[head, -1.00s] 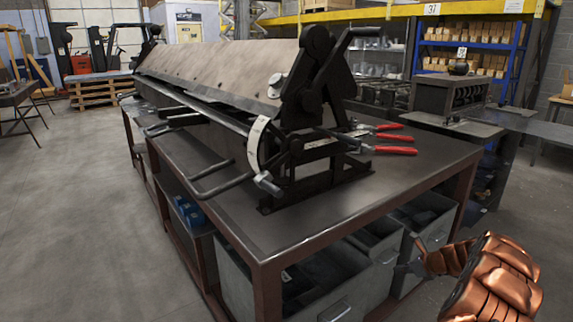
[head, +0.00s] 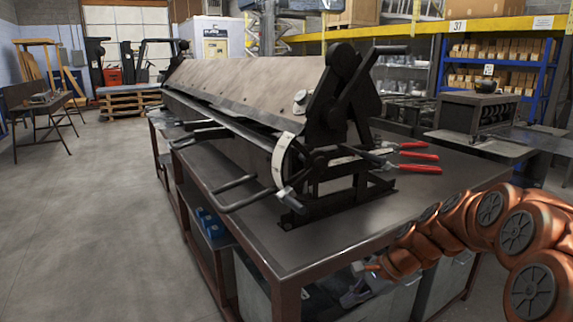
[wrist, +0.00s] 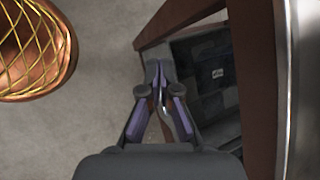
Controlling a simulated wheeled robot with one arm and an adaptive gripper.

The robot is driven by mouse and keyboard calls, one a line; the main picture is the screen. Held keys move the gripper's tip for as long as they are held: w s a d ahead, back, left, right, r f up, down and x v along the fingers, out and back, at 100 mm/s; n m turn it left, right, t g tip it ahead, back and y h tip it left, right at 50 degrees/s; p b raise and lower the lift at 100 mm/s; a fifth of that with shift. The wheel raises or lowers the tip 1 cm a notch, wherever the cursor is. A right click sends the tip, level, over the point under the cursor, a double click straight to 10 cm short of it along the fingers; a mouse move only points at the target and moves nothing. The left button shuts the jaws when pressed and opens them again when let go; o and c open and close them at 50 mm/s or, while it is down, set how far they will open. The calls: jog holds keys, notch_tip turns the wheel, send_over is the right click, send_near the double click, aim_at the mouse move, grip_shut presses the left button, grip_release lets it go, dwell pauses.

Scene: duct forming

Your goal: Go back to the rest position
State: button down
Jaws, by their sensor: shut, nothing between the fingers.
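My gripper (wrist: 160,90) shows in the wrist view with its two fingers close together, shut and empty. It points down beside the brown frame (wrist: 255,70) of the workbench.
Red-handled pliers (head: 415,168) lie on the bench top by the machine. Grey bins (head: 390,300) fill the lower shelf near my arm. Blue shelving (head: 490,75) with boxes stands at the back right. The concrete floor (head: 100,220) at the left is clear.

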jog(key=s+d+r+n+g+h, duration=0.2)
jog(key=s+n, duration=0.5)
jog(key=s, duration=1.1)
jog(key=s+d+n+g+h, duration=0.15)
jog(key=s+n+h, duration=0.4)
jog(key=s, duration=1.25)
notch_tip(320, 180, up, 17)
jog(key=w+p, duration=0.1)
jog(key=p, duration=1.5)
jog(key=shift+a+n, duration=0.35)
jog(key=shift+n, duration=0.1)
jog(key=shift+y, duration=0.25)
